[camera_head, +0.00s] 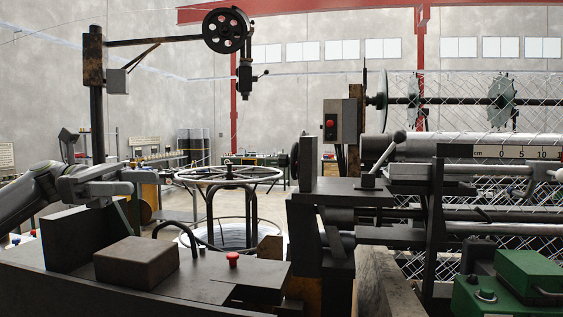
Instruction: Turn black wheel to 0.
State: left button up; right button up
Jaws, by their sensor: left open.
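My left gripper (165,176) is at the end of the grey arm coming in from the left. It is open and appears empty, just left of the round wire-reel frame. A black wheel with holes (227,30) sits high on the post's boom. Another dark wheel (294,160), seen nearly edge-on, is at the machine's left side, well right of the gripper. I cannot tell which one is the task's black wheel. A scale (515,153) marked cm, 0, 5, 10 lies on the machine at the right. My right gripper is not in view.
The reel frame (228,174) stands between the gripper and the machine. A dark bench with a brown block (136,262) and a red button (233,259) fills the foreground. A control box with a red button (331,123) and a ball-ended lever (388,155) are on the machine.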

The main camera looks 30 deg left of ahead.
aim_at(284, 160)
jog(key=i+j, duration=0.2)
jog(key=i, duration=0.35)
jog(key=i+j, duration=0.2)
jog(key=i, duration=0.35)
